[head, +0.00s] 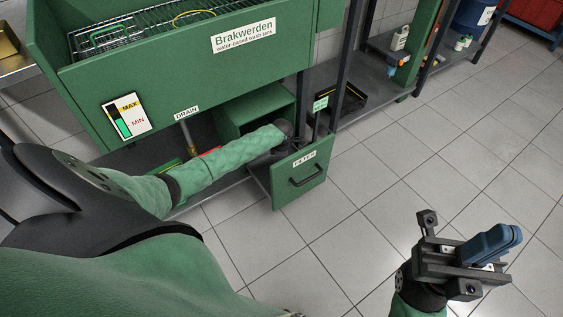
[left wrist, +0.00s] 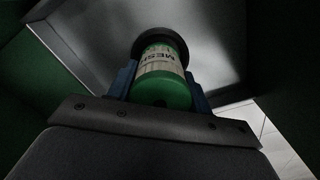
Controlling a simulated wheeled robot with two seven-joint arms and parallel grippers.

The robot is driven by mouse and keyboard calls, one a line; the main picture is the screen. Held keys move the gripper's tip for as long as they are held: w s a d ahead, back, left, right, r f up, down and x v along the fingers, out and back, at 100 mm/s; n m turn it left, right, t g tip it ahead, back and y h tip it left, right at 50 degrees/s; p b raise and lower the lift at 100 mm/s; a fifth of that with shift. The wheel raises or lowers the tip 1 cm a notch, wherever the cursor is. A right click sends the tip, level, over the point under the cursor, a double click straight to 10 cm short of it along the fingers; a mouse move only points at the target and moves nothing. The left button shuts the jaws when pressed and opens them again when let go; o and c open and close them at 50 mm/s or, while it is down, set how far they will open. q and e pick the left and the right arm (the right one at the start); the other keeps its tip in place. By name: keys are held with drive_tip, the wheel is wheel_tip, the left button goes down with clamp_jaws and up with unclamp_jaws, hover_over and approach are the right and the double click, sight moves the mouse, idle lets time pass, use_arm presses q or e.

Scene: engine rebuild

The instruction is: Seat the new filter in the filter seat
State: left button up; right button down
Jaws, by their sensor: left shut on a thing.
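The filter is a green cylinder (left wrist: 162,92) with a pale label that reads "MESH". My left gripper (left wrist: 160,80) is shut on it, with a blue finger on each side. A dark ring (left wrist: 165,42) shows at the filter's far end; I cannot tell whether it is the filter's cap or the seat. In the head view my left arm reaches in behind the green panel labelled FILTER (head: 298,183), and its gripper and the filter are hidden there. My right gripper (head: 492,243) is over the floor at the lower right, its blue fingers together and empty.
The green wash tank (head: 180,75) stands above my left forearm, with a DRAIN pipe (head: 188,135) under it. A grey metal surface (left wrist: 215,35) lies beyond the filter, with green walls beside it. Shelves (head: 385,75) stand behind. The tiled floor on the right is clear.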

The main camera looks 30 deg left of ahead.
use_arm(q)
drive_tip(key=shift+r+p, duration=0.1)
drive_tip(key=shift+p, duration=0.4)
drive_tip(key=shift+p, duration=0.3)
drive_tip(key=shift+f, duration=0.65)
idle(0.4)
drive_tip(key=o, duration=0.8)
